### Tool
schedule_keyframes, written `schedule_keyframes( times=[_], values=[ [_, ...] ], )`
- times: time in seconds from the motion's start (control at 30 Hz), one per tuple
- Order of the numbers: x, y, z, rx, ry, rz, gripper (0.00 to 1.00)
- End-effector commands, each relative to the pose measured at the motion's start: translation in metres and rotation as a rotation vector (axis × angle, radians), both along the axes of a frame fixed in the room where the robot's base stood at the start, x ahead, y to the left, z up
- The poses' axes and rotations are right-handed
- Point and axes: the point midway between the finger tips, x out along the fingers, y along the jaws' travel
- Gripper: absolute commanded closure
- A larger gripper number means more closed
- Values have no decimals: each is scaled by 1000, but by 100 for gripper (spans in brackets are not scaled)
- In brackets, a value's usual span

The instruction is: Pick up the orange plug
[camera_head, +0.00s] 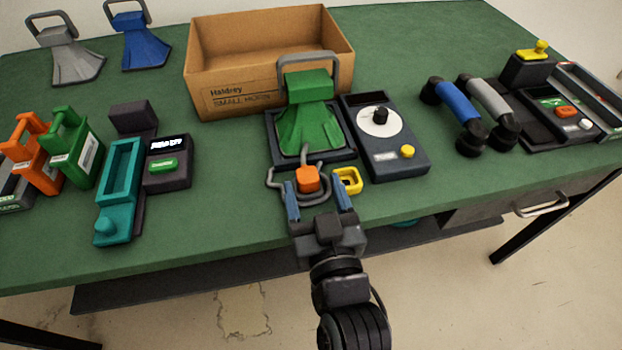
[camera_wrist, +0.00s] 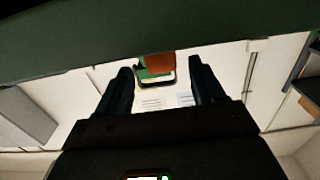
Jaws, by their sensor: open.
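The orange plug (camera_head: 307,179) is a small block at the end of a grey cable, in front of the green bell-shaped piece. My gripper (camera_head: 318,190) is open at the front of the table, its blue-grey fingers on either side of the plug in the head view. In the wrist view the plug (camera_wrist: 160,64) shows as a dark orange block between and beyond the open fingertips (camera_wrist: 160,68). I cannot tell whether either finger touches it. A yellow socket (camera_head: 348,181) lies just right of the plug, close to the right finger.
A dark dial box (camera_head: 404,160) stands right of the green piece (camera_head: 309,122), and a cardboard box (camera_head: 230,97) behind. A teal tray (camera_head: 120,170) and handled orange and green units stand left. Blue and grey handsets (camera_head: 458,103) lie right. The table front (camera_head: 220,225) is clear.

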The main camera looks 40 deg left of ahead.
Motion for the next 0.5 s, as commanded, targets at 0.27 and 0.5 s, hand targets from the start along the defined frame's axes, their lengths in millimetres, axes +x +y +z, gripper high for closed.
schedule_keyframes(
  times=[0.27,0.5],
  values=[
    [22,28,0,1,0,0,32],
    [24,30,0,1,0,0,32]
  ],
)
